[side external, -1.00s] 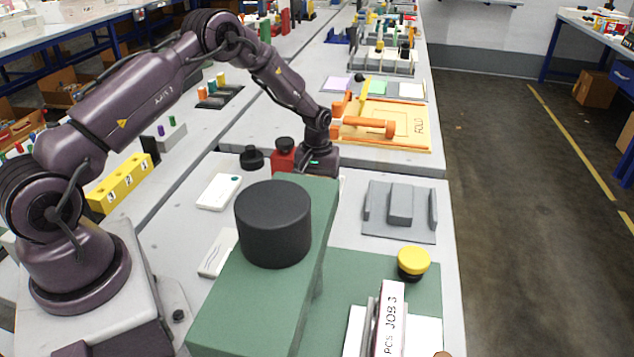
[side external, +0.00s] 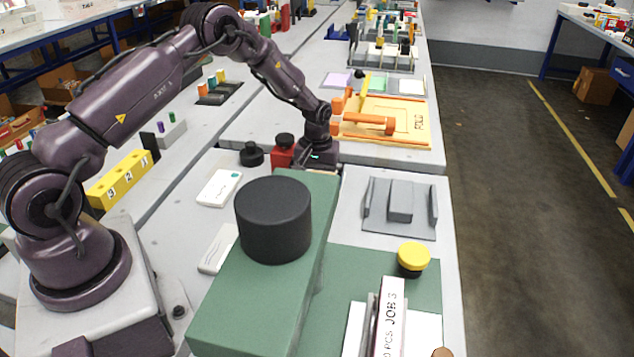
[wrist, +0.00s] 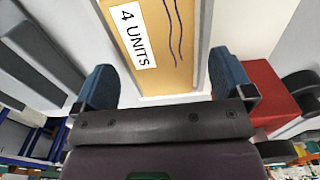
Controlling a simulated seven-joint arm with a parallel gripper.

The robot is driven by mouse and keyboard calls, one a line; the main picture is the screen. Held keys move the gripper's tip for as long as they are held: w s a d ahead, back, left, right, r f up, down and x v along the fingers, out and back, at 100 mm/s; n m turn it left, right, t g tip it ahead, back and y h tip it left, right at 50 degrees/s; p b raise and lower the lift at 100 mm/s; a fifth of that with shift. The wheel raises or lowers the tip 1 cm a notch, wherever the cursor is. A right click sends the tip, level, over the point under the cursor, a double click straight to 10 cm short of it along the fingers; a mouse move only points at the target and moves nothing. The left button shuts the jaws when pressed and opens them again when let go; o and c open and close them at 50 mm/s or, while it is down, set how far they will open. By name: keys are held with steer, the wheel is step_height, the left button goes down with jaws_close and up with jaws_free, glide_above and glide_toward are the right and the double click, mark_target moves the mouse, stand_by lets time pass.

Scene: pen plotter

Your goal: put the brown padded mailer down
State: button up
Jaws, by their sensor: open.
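The brown padded mailer (wrist: 178,62) shows in the wrist view as a tan strip with a white "4 UNITS" label (wrist: 131,37) and two wavy blue lines. It lies between pale borders, beyond my gripper's palm. My gripper (wrist: 161,66) is open, its two blue-grey fingers apart on either side of the mailer with pale gaps between. In the side view my wrist (side external: 316,150) is behind the green machine block, which hides the fingertips and the mailer. I cannot tell how high the fingers are above it.
A red block with a black knob (side external: 283,154) stands close beside my wrist. The green block (side external: 245,305) carries a black cylinder (side external: 273,219). A grey fixture (side external: 400,206) and a yellow button (side external: 413,256) are to the right. An orange FOLD board (side external: 412,133) is behind.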

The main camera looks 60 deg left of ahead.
steer(key=s+d+r+m+t, duration=0.1)
steer(key=s+d+r, duration=0.1)
steer(key=r, duration=0.9)
steer(key=s+d+r+m, duration=0.1)
steer(key=d+r, duration=0.2)
steer(key=r, duration=0.8)
steer(key=s+d+r+m+t, duration=0.25)
steer(key=s+d+r, duration=0.25)
steer(key=s+r, duration=0.35)
steer(key=s+d+m+t, duration=0.1)
steer(key=s+d+m, duration=0.1)
steer(key=s, duration=0.6)
steer(key=s+d+r+m+t, duration=0.1)
steer(key=s+d+m, duration=0.1)
steer(key=s, duration=0.6)
steer(key=shift+d+r, duration=0.3)
steer(key=shift+d, duration=0.45)
